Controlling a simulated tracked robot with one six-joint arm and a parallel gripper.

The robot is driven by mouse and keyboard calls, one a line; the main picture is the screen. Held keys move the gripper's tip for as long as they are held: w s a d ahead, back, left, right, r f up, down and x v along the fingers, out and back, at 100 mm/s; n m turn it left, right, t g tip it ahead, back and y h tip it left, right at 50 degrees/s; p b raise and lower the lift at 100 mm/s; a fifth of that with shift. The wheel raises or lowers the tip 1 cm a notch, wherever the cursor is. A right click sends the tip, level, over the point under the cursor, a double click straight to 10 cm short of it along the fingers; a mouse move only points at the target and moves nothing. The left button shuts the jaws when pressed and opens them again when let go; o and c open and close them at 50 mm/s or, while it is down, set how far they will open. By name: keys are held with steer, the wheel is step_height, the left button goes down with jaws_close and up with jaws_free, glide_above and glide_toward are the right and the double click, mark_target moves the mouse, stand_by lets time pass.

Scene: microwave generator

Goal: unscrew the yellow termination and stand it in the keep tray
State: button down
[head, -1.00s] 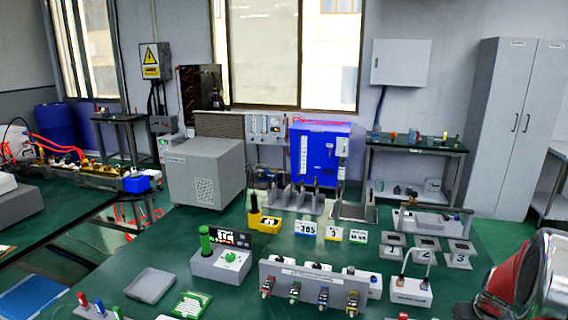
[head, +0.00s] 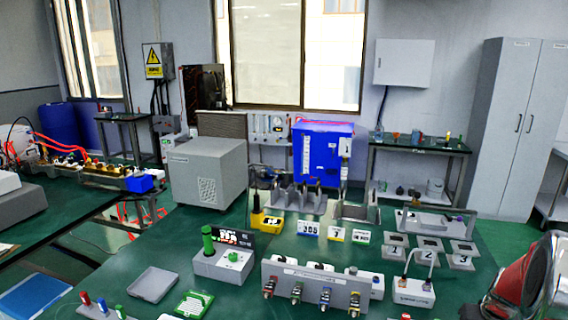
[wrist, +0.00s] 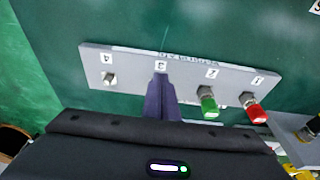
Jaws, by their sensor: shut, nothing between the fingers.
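My gripper (wrist: 162,98) shows in the wrist view as dark fingers shut together, holding nothing. Its tips are over position 3 of a grey numbered plate (wrist: 135,68), hiding whatever is there. Position 1 of this plate has a red termination (wrist: 254,108) and position 2 a green one (wrist: 208,103). Position 4 has only a bare metal stub (wrist: 109,78). In the head view, a grey panel (head: 300,279) carries several coloured connectors; the rightmost (head: 354,304) looks yellowish. I cannot tell which container is the keep tray. The fingers are outside the head view.
In the head view a flat grey tray (head: 153,284) lies at the front left, by a green card (head: 194,304). A box with a green knob (head: 222,262), a yellow device (head: 265,226) and numbered blocks (head: 430,255) stand on the green bench. The wrist view's left side is open.

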steer(key=shift+d+r, duration=0.1)
steer(key=shift+d, duration=0.6)
stand_by(0.4)
steer(key=shift+s, duration=0.15)
steer(key=shift+s, duration=0.3)
steer(key=shift+w+v, duration=0.2)
steer(key=shift+v, duration=0.75)
steer(key=shift+w+v, duration=0.25)
steer(key=shift+v, duration=0.7)
steer(key=shift+w+v, duration=0.2)
steer(key=shift+v, duration=0.75)
steer(key=shift+d+r, duration=0.2)
steer(key=shift+w+a+r, duration=0.2)
steer(key=shift+w+a, duration=0.1)
steer(key=shift+a, duration=0.3)
steer(key=shift+w+a+r, duration=0.25)
steer(key=shift+w+a, duration=0.05)
steer(key=shift+a, duration=0.3)
